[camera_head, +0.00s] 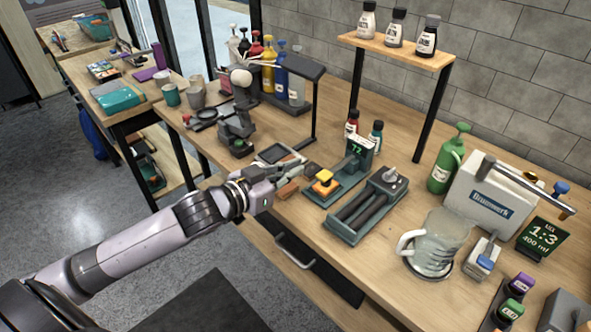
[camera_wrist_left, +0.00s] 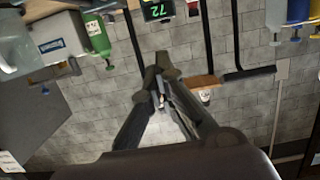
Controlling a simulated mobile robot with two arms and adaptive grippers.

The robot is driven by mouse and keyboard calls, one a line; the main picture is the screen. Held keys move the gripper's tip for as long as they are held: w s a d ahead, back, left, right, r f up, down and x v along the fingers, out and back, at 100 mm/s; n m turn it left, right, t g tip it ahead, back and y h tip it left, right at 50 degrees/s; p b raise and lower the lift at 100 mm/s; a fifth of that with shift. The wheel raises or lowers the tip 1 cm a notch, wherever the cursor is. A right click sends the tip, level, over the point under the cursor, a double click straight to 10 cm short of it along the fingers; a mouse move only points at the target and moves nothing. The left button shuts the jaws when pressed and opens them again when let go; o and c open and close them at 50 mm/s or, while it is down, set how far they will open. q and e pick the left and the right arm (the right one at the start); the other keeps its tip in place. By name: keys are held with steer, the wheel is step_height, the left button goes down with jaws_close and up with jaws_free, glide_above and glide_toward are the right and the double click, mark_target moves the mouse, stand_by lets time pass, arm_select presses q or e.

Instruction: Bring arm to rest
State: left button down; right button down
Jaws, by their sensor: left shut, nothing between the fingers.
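My left arm (camera_head: 150,240) reaches in from the lower left over the front edge of the workbench. My left gripper (camera_head: 296,170) is above the bench near its front edge, just left of a yellow-topped item on a dark green base (camera_head: 325,181). In the left wrist view the two fingers of the left gripper (camera_wrist_left: 161,76) come together at the tips, with nothing held between them. My right arm and gripper do not show.
A dark roller tray (camera_head: 367,207), a clear jug (camera_head: 437,243) and a white Brunnwerk machine (camera_head: 490,203) stand to the right. Bottles (camera_head: 268,68) and cups (camera_head: 196,93) stand at the left back. Floor (camera_head: 60,180) is clear at left.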

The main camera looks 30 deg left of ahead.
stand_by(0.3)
arm_select(q)
steer(key=s+d+f+n+g+y, duration=0.1)
steer(key=s+f+g+y, duration=0.1)
steer(key=s+f, duration=0.3)
steer(key=s+f+n+g+y, duration=0.15)
steer(key=s+f, duration=0.25)
steer(key=f, duration=0.4)
steer(key=s+d+f+g+y, duration=0.1)
steer(key=s+f+g, duration=0.35)
steer(key=s, duration=0.45)
steer(key=s+d+f+g+y, duration=0.1)
steer(key=s+d+f+g, duration=0.15)
steer(key=s+f, duration=0.45)
step_height(320, 180, down, 22)
steer(key=s+g, duration=0.2)
steer(key=s+a+f, duration=0.2)
steer(key=s+f, duration=0.6)
steer(key=s+a+f+g, duration=0.1)
steer(key=s+a+f, duration=0.1)
steer(key=s+f, duration=0.7)
steer(key=shift+s+m, duration=0.3)
steer(key=shift+m, duration=0.15)
steer(key=shift+f, duration=0.1)
